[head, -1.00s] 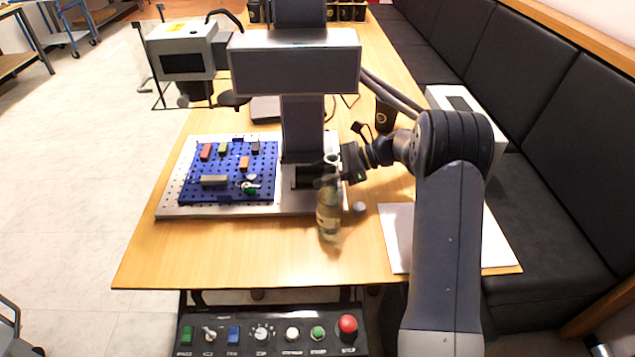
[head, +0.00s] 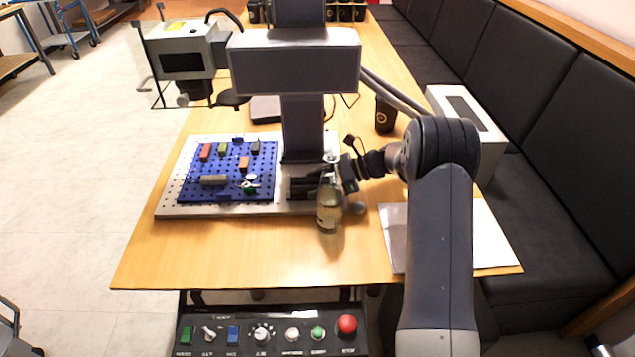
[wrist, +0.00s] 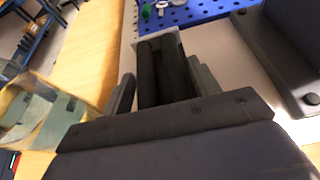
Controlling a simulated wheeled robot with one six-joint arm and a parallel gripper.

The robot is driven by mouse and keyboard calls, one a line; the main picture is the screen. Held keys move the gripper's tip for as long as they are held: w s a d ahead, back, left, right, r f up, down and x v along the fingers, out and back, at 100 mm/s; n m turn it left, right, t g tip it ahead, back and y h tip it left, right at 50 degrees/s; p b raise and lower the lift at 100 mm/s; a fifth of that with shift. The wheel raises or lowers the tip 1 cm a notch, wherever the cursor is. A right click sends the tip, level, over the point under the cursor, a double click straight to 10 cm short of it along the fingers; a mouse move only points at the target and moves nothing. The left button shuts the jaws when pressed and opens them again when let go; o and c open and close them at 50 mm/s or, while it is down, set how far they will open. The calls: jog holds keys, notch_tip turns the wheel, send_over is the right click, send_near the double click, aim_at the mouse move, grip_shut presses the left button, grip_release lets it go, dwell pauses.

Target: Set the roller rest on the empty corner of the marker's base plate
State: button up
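The roller rest (head: 304,188) is a dark block with black rollers, at the right front part of the marker's pale base plate (head: 180,212), in front of the column. In the wrist view the roller rest (wrist: 163,72) lies between the two grey fingers of my gripper (wrist: 163,88), which is shut on it. In the head view my gripper (head: 338,178) reaches in from the right, partly hidden behind a bottle. The rest is at or just above the plate; I cannot tell whether it touches.
A clear bottle (head: 328,212) stands close in front of my gripper, also at left in the wrist view (wrist: 40,112). A blue pegboard (head: 225,185) with small parts covers the plate's left. The column (head: 303,130) rises behind. A dark cup (head: 385,115) and white paper (head: 490,235) are right.

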jog(key=shift+o, duration=1.3)
jog(key=shift+d+r, duration=0.15)
jog(key=shift+r, duration=0.1)
jog(key=v, duration=1.1)
jog(key=shift+d, duration=0.35)
jog(key=x, duration=1.2)
jog(key=shift+a, duration=0.15)
jog(key=shift+r, duration=1.55)
